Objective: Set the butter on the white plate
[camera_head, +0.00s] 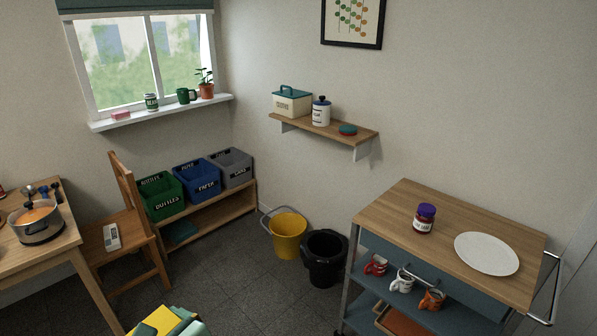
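The white plate (486,253) lies flat and empty on the right part of the wooden top of a cart. I cannot make out any butter in this view. Neither of my grippers is in view.
A jar with a purple lid (424,218) stands on the cart top (395,211), left of the plate. A black bin (325,259) and yellow bucket (287,235) stand left of the cart. A chair (128,229) and a table with a pot (37,223) are left.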

